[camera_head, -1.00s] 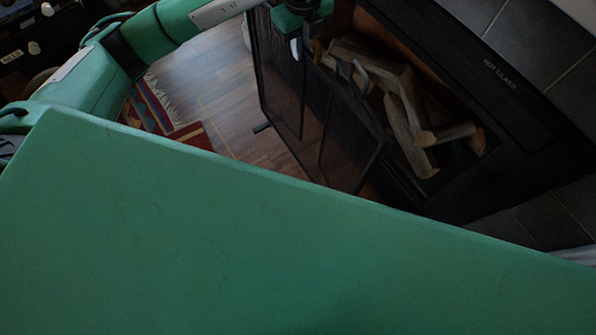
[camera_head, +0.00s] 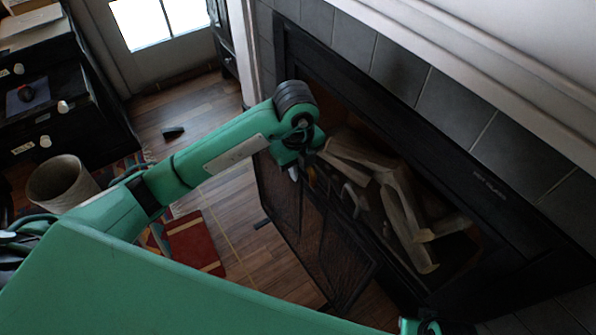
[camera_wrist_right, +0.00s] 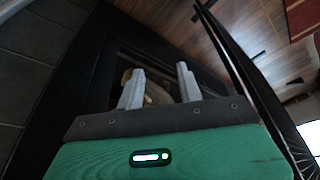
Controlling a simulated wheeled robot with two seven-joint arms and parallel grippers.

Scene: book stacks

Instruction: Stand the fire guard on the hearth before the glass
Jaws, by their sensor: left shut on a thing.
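The fire guard (camera_head: 325,245), dark folding mesh panels in a thin frame, stands before the fireplace in the head view, its feet at or near the wood floor; exact contact is unclear. My left gripper (camera_head: 294,170) is shut on its upper edge, with the fingers partly hidden. Behind it is the black fireplace (camera_head: 350,95) with logs (camera_head: 390,195) inside; the glass itself is hard to make out. In the right wrist view, the guard seems to show as a dark edge-on frame (camera_wrist_right: 247,80) at right. My right gripper (camera_wrist_right: 159,80) is open and empty, facing the dark fireplace front.
A woven basket (camera_head: 62,182) and a black drawer cabinet (camera_head: 60,125) stand at left. A red rug (camera_head: 192,243) lies on the wood floor (camera_head: 225,205). Grey tiles (camera_head: 450,105) and a white mantel edge (camera_head: 500,95) border the fireplace. A glazed door is at the back.

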